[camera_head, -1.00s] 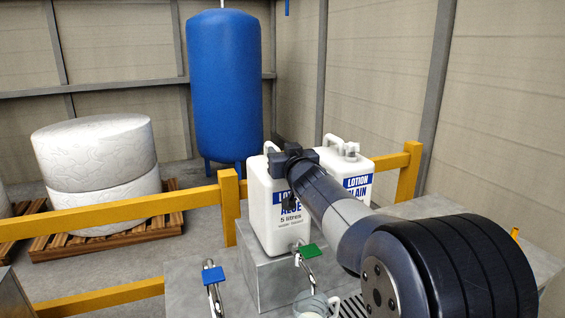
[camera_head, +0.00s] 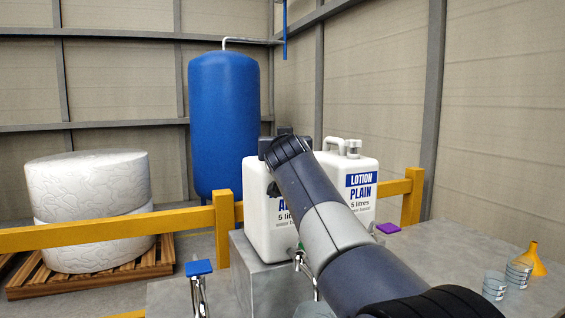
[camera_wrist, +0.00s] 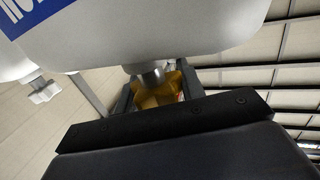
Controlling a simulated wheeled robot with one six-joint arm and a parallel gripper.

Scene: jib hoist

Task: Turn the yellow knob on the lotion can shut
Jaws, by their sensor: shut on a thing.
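The white lotion can marked ALOE (camera_head: 258,218) stands upright on a grey metal block, its label partly hidden behind my arm. My gripper (camera_head: 281,147) is at the top of this can; in the head view the knob is hidden there. In the wrist view, the yellow knob (camera_wrist: 154,92) sits on a short grey neck of the white can (camera_wrist: 150,40). My gripper (camera_wrist: 156,97) has its dark fingers on either side of the knob and is shut on it. How far the knob is turned cannot be told.
A second can marked PLAIN (camera_head: 361,190) stands close to the right. Taps with a blue handle (camera_head: 199,267) and a partly hidden green handle are in front. Clear cups (camera_head: 494,286) and a yellow funnel (camera_head: 537,262) stand right. A yellow rail (camera_head: 110,232) runs behind.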

